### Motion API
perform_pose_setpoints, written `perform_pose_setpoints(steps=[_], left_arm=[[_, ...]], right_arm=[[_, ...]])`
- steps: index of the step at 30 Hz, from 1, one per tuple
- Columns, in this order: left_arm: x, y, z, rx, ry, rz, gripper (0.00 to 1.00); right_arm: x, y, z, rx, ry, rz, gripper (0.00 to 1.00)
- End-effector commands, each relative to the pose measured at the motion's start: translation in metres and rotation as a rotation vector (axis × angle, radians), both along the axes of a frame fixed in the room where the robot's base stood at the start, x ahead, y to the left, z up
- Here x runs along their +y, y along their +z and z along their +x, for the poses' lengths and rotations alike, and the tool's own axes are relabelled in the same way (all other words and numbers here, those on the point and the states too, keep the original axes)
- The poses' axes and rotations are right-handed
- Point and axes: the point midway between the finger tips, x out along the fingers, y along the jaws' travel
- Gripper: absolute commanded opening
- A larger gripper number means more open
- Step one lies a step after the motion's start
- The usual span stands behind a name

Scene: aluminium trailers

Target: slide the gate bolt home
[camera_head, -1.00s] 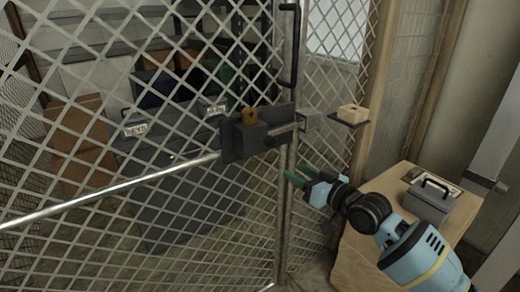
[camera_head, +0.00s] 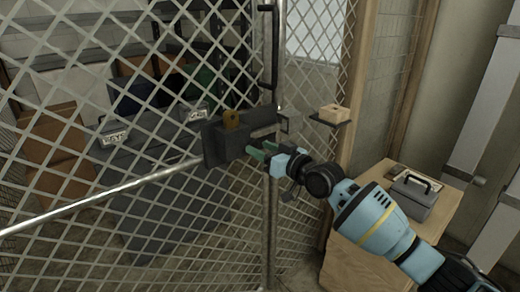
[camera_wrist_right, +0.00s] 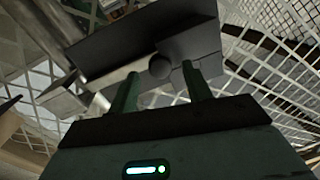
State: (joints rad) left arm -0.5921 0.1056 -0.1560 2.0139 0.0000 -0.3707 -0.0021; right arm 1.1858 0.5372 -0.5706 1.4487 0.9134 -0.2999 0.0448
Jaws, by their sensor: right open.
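The gate bolt's dark housing (camera_head: 218,145) is mounted on the wire mesh gate (camera_head: 130,215), with a brass-coloured piece (camera_head: 232,118) on its front. A round dark bolt knob (camera_wrist_right: 160,66) shows in the right wrist view under the housing. My right gripper (camera_head: 260,152) is just below and in front of the housing's right part. Its two green fingers are open, and in the right wrist view (camera_wrist_right: 160,92) the knob appears between their tips; contact cannot be told. In the head view the gripper hides the knob. A small keeper (camera_head: 284,122) is right of the housing. My left gripper is out of view.
A vertical black handle (camera_head: 274,45) rises above the housing. A small shelf with a wooden block (camera_head: 334,113) is to the right. A wooden cabinet (camera_head: 365,260) carries a grey metal box (camera_head: 415,196). Labelled grey bins (camera_head: 120,165) and cardboard boxes (camera_head: 52,150) are behind the mesh.

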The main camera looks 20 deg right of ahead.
Motion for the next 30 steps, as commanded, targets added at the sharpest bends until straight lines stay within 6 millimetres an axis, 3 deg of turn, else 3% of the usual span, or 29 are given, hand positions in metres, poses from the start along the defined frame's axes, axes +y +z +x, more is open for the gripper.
perform_pose_setpoints(steps=[14,25,30], left_arm=[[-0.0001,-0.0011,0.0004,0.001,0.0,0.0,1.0],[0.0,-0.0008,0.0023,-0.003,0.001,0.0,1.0],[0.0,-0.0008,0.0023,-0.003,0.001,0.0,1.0]], right_arm=[[0.0052,0.0002,0.0098,0.001,0.0,0.0,0.48],[0.005,-0.0001,0.0097,0.001,0.0,0.0,0.0],[0.0048,-0.0001,0.0097,0.001,0.0,0.0,0.0]])
